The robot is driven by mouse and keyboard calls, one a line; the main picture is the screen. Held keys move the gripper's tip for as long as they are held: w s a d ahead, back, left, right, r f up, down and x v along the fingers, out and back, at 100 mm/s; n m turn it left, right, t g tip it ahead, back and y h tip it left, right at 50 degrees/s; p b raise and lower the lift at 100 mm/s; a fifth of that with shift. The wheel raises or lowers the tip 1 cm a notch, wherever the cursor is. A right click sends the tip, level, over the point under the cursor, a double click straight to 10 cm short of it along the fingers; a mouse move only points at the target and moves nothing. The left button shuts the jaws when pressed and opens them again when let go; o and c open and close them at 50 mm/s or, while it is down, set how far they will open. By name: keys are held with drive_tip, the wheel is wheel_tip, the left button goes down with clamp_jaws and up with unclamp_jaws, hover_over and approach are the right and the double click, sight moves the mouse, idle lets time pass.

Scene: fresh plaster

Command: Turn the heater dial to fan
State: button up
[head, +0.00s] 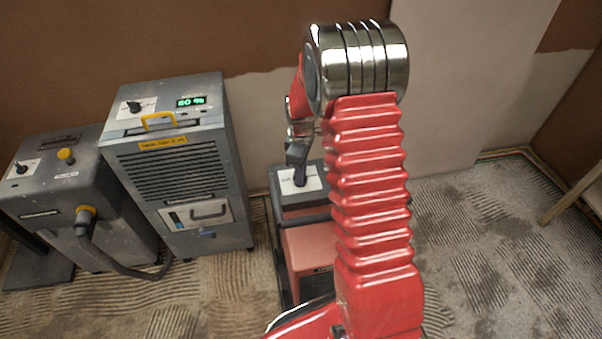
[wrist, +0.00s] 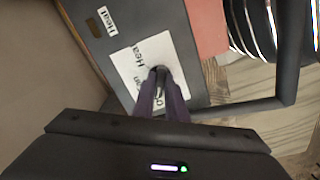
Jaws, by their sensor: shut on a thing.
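The heater (head: 308,250) is a dark grey and red box on the floor, partly hidden behind my red arm in the head view. Its dark top with a white label plate (wrist: 129,72) shows in the wrist view. The plate has printed words, of which "Heat" and part of another are readable. My gripper (wrist: 160,76) points down onto this plate, with its fingers shut on the dark heater dial (wrist: 159,70). The fingers cover most of the dial, so I cannot tell which mark it points to. In the head view my gripper (head: 299,178) is at the heater's top.
A grey dehumidifier (head: 185,175) with a green display and yellow handle stands left of the heater. A grey machine (head: 65,205) with a hose (head: 115,262) stands further left. A plastered wall (head: 450,80) is behind. The floor on the right (head: 480,240) is clear.

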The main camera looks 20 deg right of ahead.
clamp_jaws()
drive_tip(key=shift+m, duration=0.3)
drive_tip(key=m, duration=1.1)
drive_tip(key=shift+a, duration=0.1)
idle(0.4)
drive_tip(key=o, duration=0.6)
unclamp_jaws()
drive_tip(key=shift+r, duration=0.1)
